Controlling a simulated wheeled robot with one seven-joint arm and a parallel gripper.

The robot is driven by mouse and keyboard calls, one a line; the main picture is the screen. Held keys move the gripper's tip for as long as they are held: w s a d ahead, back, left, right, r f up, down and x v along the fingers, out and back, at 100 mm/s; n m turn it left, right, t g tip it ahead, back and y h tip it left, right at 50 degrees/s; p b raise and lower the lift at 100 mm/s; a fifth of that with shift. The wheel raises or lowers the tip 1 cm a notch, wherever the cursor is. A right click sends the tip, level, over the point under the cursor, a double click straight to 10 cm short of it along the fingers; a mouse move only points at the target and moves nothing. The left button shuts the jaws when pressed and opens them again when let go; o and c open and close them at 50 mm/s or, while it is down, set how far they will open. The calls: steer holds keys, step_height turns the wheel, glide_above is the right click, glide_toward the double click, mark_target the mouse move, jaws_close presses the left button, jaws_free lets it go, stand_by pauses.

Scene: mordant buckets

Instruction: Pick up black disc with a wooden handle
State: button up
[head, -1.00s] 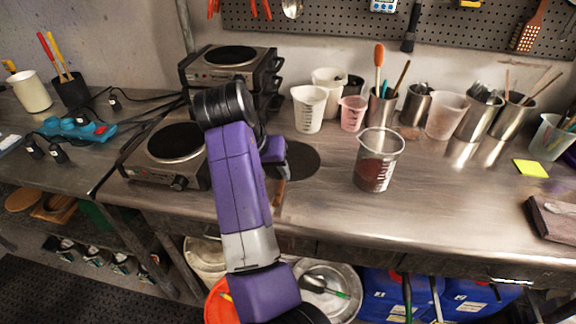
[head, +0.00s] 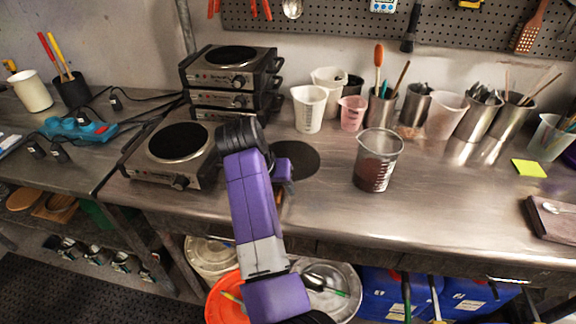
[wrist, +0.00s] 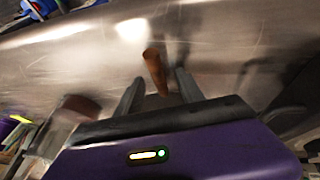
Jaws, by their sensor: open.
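The black disc (head: 300,160) lies flat on the steel bench, right of the front hot plate and partly hidden by my arm. Its wooden handle (wrist: 155,70) shows in the wrist view, pointing toward my gripper. My gripper (wrist: 156,84) is open, with its two fingers on either side of the handle's near end. Whether a finger touches the handle cannot be told. In the head view the handle is mostly hidden behind my wrist.
A clear beaker with dark red contents (head: 374,172) stands right of the disc. A hot plate (head: 178,145) is close on the left, with stacked hot plates (head: 232,75) behind.

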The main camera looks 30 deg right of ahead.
jaws_close()
steer(key=shift+r, duration=0.15)
stand_by(1.1)
